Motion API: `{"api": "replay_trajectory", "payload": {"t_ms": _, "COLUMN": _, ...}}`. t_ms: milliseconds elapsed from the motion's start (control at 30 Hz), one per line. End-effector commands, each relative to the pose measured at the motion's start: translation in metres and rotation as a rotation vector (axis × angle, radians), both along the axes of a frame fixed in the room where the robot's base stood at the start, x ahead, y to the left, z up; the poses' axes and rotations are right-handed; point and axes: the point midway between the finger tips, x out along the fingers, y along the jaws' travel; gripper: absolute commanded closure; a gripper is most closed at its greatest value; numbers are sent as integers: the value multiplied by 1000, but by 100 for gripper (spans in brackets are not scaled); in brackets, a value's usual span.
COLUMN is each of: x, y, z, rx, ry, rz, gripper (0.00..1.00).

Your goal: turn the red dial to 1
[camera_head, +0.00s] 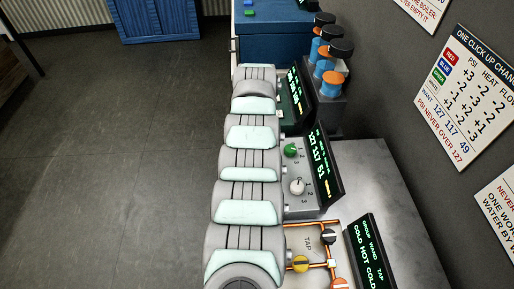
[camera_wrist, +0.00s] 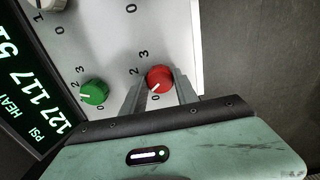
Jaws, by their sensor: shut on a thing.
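In the wrist view, the red dial (camera_wrist: 160,77) sits on a pale panel between the two fingers of my gripper (camera_wrist: 162,88). The gripper is shut on it, one finger on each side. The dial's white mark points to the lower left, near the 0. The 2 and 3 are readable above left of the dial; I cannot make out a 1, and the left finger covers part of the scale there. In the head view my arm hides the red dial and gripper.
A green dial (camera_wrist: 95,92) sits left of the red one, with a white dial (camera_wrist: 45,3) beyond. The panel's display (camera_head: 318,160) reads 127 117 51. A wall sign (camera_head: 466,95) lists WANT 127 117 49.

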Motion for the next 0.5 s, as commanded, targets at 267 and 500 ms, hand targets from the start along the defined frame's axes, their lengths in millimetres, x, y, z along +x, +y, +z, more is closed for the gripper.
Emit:
{"api": "replay_trajectory", "payload": {"t_ms": 267, "x": 0, "y": 0, "z": -1, "rx": 0, "ry": 1, "rz": -149, "gripper": 100}}
{"api": "replay_trajectory", "payload": {"t_ms": 500, "x": 0, "y": 0, "z": 0, "rx": 0, "ry": 1, "rz": -206, "gripper": 100}}
